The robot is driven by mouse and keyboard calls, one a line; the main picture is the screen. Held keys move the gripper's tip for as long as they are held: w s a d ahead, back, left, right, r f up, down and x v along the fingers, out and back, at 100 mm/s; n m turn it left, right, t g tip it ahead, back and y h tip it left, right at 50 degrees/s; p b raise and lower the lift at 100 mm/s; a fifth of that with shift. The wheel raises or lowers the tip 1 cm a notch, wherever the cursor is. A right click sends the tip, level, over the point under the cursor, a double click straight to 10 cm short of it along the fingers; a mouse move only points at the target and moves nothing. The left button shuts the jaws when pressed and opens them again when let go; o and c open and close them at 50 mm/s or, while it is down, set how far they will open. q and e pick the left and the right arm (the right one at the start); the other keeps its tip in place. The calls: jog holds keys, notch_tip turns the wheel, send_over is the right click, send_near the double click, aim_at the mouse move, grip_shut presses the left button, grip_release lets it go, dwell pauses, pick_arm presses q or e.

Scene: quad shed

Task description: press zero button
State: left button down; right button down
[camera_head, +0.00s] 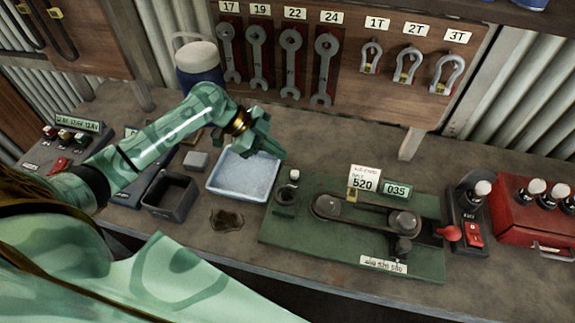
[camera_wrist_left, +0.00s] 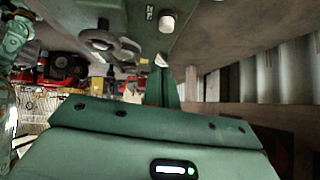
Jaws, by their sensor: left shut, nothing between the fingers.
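No button with a readable "zero" label shows. A small white-topped post (camera_head: 294,175) stands at the left end of the green board (camera_head: 330,240), beside a dark ring. A white cap (camera_wrist_left: 167,22) shows on a green surface in the left wrist view, with a small label I cannot read. My left gripper (camera_head: 280,152) is shut and empty, above the right rear of the pale tray, left of and behind the post. It also shows in the wrist view (camera_wrist_left: 162,66). My right gripper is not in view.
A pale blue tray (camera_head: 213,187) and a dark open box (camera_head: 168,208) are left of the board. Wrenches (camera_head: 293,65) hang behind. A control box (camera_head: 62,150) sits far left.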

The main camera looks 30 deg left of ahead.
aim_at(288, 178)
pick_arm(q)
jog(key=x, duration=0.3)
jog(key=shift+w+d+f, duration=0.1)
jog(key=shift+d+f, duration=0.15)
jog(key=shift+d, duration=0.05)
notch_tip(288, 178, down, 3)
jog(key=shift+a+r+b, duration=0.15)
jog(key=shift+r+b, duration=0.05)
jog(key=shift+b, duration=0.15)
jog(key=shift+w+f, duration=0.15)
jog(key=shift+f, duration=0.35)
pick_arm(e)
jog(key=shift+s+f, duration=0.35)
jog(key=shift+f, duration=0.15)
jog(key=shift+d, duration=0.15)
